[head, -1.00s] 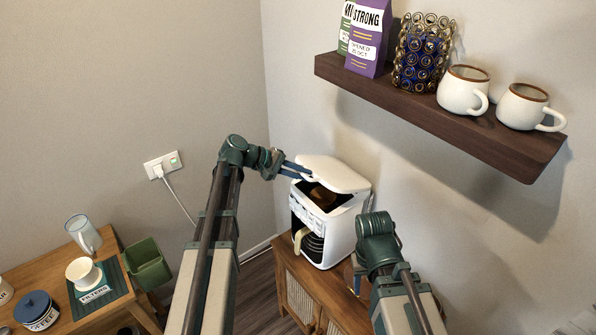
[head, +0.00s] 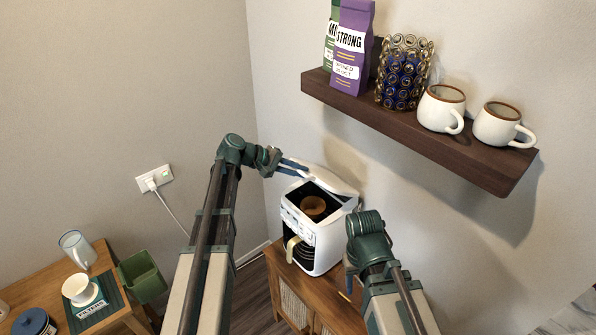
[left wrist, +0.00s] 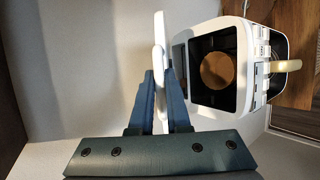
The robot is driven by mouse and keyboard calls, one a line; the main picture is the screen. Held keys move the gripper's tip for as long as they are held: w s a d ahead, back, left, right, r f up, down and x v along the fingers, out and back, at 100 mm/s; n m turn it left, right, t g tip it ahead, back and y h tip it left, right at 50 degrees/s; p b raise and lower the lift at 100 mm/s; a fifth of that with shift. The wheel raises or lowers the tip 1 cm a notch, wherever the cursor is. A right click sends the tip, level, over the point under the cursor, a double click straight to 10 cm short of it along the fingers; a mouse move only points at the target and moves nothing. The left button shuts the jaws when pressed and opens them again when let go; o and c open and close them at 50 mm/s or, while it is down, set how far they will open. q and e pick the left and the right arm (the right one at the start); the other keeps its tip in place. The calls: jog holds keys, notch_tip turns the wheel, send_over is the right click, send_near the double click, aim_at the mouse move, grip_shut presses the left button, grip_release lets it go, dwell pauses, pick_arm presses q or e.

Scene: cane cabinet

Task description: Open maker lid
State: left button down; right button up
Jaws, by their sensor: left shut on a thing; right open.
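The white coffee maker (head: 330,238) stands on the wooden cabinet. Its white lid (head: 331,180) is raised and tilted back, showing the dark top opening and a brown round basket (head: 313,205). My left gripper (head: 298,167) is shut on the lid at its left side. In the left wrist view the lid (left wrist: 159,38) shows edge-on between the blue fingers (left wrist: 159,85), beside the open maker (left wrist: 203,95). My right gripper (head: 349,280) is low at the maker's right, open, partly hidden behind its own wrist.
The cane-front cabinet (head: 287,290) carries the maker. A dark shelf (head: 420,135) above holds coffee bags, a jar of capsules and two mugs. A side table (head: 100,262) at left holds a mug, filters and a canister. A wall socket (head: 154,178) has a plugged cable.

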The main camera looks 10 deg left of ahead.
pick_arm(q)
jog(key=c, duration=0.9)
grip_release()
jog(key=shift+a+r, duration=0.1)
jog(key=shift+s+a+r+p, duration=0.15)
jog(key=shift+a+r+p, duration=0.1)
jog(key=shift+p, duration=0.1)
jog(key=shift+p+v, duration=3.25)
jog(key=shift+v, duration=3.2)
jog(key=shift+f, duration=0.1)
